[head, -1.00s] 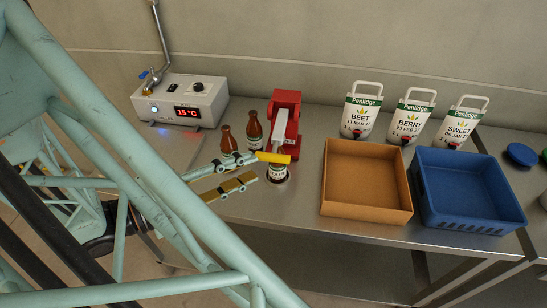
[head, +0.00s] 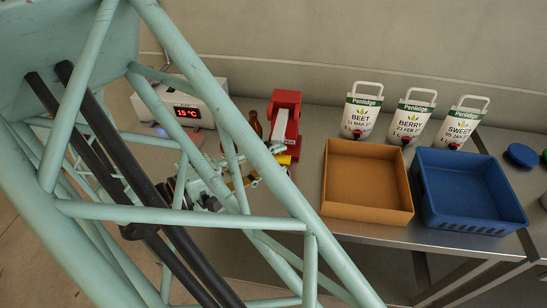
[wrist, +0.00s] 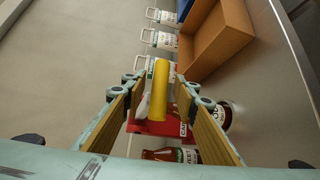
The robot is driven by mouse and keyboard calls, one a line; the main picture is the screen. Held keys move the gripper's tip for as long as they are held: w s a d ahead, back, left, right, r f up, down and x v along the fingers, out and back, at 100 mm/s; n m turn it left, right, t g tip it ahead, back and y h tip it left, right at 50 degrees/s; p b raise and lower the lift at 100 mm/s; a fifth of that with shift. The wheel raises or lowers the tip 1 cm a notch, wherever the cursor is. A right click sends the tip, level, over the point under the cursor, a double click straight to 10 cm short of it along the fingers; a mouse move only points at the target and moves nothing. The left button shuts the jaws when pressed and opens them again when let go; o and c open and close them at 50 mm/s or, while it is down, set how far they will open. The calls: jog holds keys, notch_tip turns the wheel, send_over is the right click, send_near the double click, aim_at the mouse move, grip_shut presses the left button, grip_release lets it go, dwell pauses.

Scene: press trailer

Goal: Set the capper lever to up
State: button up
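The red capper (head: 285,108) stands on the steel counter, with a pale lever arm (head: 279,124) sloping down toward the front. Its yellow handle (head: 283,159) is at the low front end, partly hidden by my gripper (head: 262,172). In the wrist view the yellow handle (wrist: 161,88) lies between the two wood-coloured fingers of my open gripper (wrist: 158,84). Gaps show on both sides of the handle, so the fingers are not closed on it. The red capper body (wrist: 160,128) shows behind the handle. The bottle under the capper is hidden in the head view.
A brown bottle (head: 255,123) stands left of the capper; bottles also show in the wrist view (wrist: 222,115). A cardboard box (head: 366,212) and blue crate (head: 470,222) stand to the right. Several labelled pouches line the wall.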

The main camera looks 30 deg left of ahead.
jog(key=shift+c, duration=0.8)
grip_shut()
jog(key=shift+r, duration=0.1)
